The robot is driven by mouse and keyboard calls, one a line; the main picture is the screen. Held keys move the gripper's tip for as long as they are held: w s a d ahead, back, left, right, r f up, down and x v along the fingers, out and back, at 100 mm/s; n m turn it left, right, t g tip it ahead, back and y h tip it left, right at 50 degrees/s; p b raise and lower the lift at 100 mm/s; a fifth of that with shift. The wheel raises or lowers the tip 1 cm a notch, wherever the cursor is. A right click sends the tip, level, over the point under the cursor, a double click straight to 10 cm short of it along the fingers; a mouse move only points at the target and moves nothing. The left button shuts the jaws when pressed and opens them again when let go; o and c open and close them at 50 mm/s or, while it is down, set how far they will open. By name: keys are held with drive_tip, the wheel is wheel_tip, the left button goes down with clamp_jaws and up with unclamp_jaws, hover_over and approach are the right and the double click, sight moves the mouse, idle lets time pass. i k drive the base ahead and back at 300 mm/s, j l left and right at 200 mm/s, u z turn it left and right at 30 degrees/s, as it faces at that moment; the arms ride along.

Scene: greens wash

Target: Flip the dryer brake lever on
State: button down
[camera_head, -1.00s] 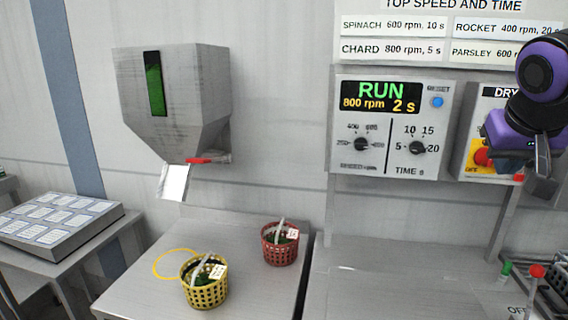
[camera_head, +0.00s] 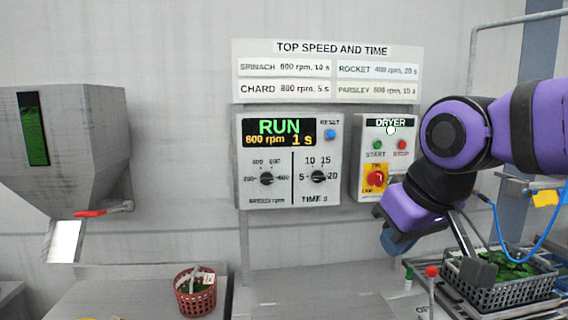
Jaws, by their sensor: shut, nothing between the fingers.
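Two short upright posts stand at the front edge right of centre: one with a red ball knob (camera_head: 432,271) and one with a green tip (camera_head: 408,273). I cannot tell for sure which is the brake lever; an "OFF" label is partly cut off below them. My gripper (camera_head: 478,268) hangs from the purple wrist at the right, shut and empty. It appears to the right of the red knob and apart from it in the picture, in front of a dark crate. The dryer panel (camera_head: 372,160) has green START and red STOP buttons and a red-and-yellow switch.
A red basket (camera_head: 196,290) stands on the steel bench at lower left. A dark crate (camera_head: 517,292) with greens is at lower right, with a blue hose above it. A hopper (camera_head: 70,150) hangs at left.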

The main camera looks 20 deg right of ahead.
sight(431, 271)
drive_tip(key=k+l, duration=0.1)
drive_tip(key=l, duration=1.05)
drive_tip(key=k+l+z, duration=0.1)
drive_tip(key=l, duration=1.05)
